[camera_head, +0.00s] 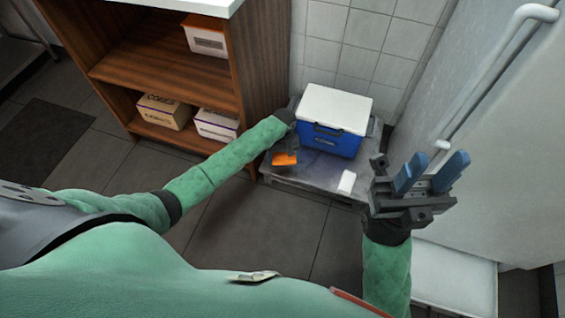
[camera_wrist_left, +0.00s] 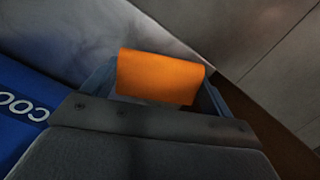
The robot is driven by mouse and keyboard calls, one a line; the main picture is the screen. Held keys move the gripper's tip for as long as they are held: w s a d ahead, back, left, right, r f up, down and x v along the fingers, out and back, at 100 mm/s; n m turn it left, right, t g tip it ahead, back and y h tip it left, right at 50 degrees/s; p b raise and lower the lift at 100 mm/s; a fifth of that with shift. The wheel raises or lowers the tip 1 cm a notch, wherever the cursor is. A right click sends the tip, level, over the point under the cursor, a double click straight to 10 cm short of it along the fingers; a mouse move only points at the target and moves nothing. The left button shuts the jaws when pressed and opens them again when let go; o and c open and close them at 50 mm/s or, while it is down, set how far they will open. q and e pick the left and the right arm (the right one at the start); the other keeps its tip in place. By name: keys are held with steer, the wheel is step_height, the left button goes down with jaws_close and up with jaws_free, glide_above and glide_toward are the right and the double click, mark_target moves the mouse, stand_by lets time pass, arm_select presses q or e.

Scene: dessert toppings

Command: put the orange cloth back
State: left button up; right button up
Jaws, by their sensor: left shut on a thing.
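The orange cloth (camera_head: 284,159) is at my left gripper (camera_head: 286,152), low over the grey surface beside the blue cooler. In the left wrist view the orange cloth (camera_wrist_left: 158,77) sits between the two fingers of my left gripper (camera_wrist_left: 160,88), which is shut on it. Whether the cloth touches the surface is hard to tell. My right gripper (camera_head: 431,174) is raised at the right, its two blue fingers apart with nothing between them.
A blue cooler with a white lid (camera_head: 335,112) stands on the low grey platform (camera_head: 310,177). A small white object (camera_head: 347,182) lies near its front edge. A wooden shelf (camera_head: 165,60) with boxes stands left, a white appliance (camera_head: 500,120) right.

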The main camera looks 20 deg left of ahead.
mark_target(283, 161)
arm_select(q)
steer(key=shift+w+a+f, duration=0.15)
steer(key=shift+a+f, duration=0.15)
steer(key=shift+f, duration=0.05)
step_height(283, 161, down, 4)
steer(key=shift+r+b, duration=0.1)
steer(key=shift+b, duration=0.7)
steer(key=o, duration=0.8)
